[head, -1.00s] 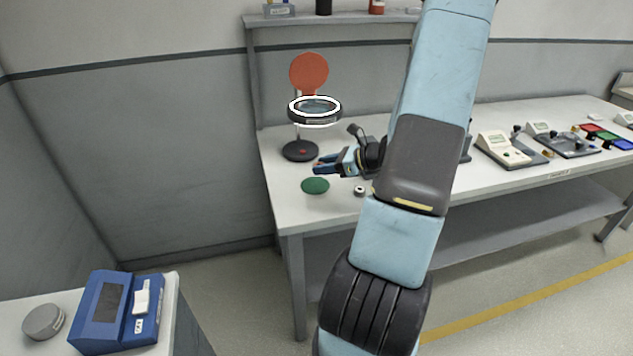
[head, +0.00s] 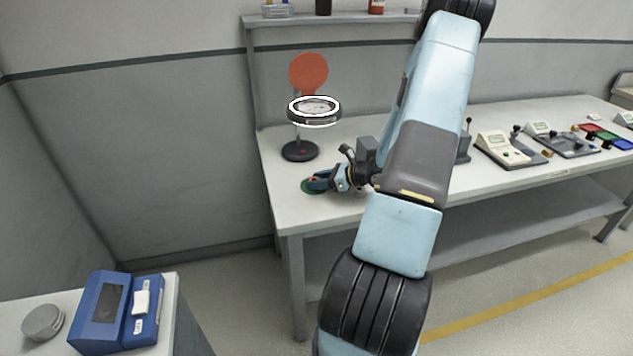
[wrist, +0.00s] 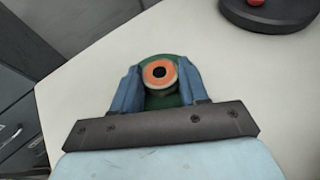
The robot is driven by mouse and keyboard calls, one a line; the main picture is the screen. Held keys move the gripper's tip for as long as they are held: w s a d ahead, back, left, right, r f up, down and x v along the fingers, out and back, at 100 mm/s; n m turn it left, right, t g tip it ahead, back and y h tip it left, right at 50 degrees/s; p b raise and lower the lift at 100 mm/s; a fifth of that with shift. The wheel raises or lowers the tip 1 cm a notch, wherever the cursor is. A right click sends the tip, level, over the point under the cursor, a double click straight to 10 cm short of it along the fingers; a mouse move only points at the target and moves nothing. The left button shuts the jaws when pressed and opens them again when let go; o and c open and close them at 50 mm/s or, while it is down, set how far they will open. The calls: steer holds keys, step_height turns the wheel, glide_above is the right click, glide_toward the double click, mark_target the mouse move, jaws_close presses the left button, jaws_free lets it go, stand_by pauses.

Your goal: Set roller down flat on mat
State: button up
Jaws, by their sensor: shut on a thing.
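The roller (wrist: 160,73) has an orange ring face with a dark centre and a pale side. My gripper (wrist: 160,85) is shut on it, one blue finger on each side, and its round face points up towards the wrist camera. The green mat (wrist: 165,101) is a disc directly behind the roller. In the head view my gripper (head: 318,181) is over the mat (head: 307,186), covering most of it. I cannot tell whether the roller touches the mat.
A ring-light magnifier on a dark round base (head: 300,151) stands behind the mat, with an orange disc (head: 308,72) above. The white table's (head: 296,217) front edge is close. Instruments (head: 505,147) stand to the right. The table left of the magnifier base is clear.

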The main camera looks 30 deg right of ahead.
steer(key=shift+s+f, duration=0.1)
steer(key=shift+f, duration=0.2)
